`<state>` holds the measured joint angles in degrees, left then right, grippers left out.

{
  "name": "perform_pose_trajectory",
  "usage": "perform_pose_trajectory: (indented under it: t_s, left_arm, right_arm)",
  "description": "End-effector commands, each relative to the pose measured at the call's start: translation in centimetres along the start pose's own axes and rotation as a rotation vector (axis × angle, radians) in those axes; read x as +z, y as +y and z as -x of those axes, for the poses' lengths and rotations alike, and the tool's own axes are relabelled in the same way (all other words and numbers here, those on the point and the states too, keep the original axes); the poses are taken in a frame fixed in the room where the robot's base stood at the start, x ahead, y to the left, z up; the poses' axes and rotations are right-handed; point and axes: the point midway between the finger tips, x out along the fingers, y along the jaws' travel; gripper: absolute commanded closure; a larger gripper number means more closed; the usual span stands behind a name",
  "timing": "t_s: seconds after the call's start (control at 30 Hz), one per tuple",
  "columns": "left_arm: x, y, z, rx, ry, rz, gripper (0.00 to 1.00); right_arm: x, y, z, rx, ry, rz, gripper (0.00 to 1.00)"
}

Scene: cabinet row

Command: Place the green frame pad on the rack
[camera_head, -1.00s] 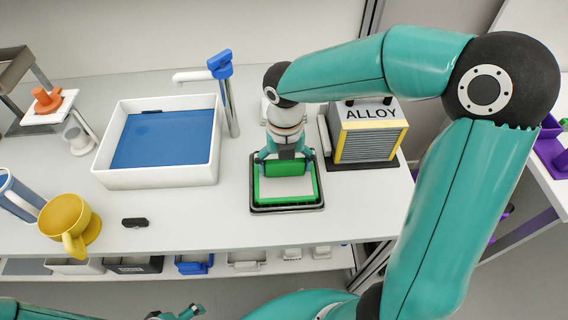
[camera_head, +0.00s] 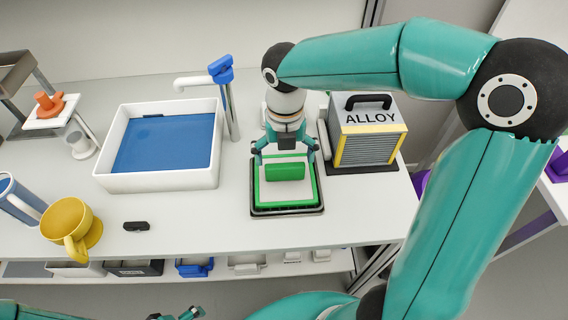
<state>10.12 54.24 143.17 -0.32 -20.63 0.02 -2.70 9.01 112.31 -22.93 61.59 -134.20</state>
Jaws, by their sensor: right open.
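The green frame pad (camera_head: 286,203) is a green-edged square with a pale face and a green block-shaped grip (camera_head: 285,172) on top. It lies on a black-rimmed rack or tray (camera_head: 287,212) on the counter. My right gripper (camera_head: 284,157) is open, just above and behind the green grip, with one finger to each side. A gap shows between the fingers and the grip. My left gripper (camera_head: 187,313) shows only in part at the bottom edge, away from the counter top, and its jaws are unclear.
A grey box labelled ALLOY (camera_head: 368,131) stands close right of the pad. A white basin (camera_head: 158,178) with a blue bottom and a blue-handled tap (camera_head: 222,72) is to the left. A yellow mug (camera_head: 70,222) and a small black object (camera_head: 136,226) lie front left.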

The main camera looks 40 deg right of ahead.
Motion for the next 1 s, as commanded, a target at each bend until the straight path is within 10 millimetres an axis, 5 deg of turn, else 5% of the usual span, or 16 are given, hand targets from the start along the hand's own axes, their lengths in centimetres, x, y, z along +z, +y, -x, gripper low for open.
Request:
perform_pose_trajectory:
  t_s: [0.2,0.4,1.0]
  left_arm:
    - [0.0,0.3,0.8,0.0,0.0,0.0,0.0]
    - [0.0,0.4,1.1,0.0,0.0,0.0,0.0]
    - [0.0,0.4,1.1,0.0,0.0,0.0,0.0]
  right_arm:
    - [0.0,0.1,4.7,0.003,-0.003,0.001,0.0]
    - [0.0,0.1,7.2,0.001,0.0,0.001,0.0]
    - [0.0,0.1,7.7,0.0,0.001,0.001,0.0]
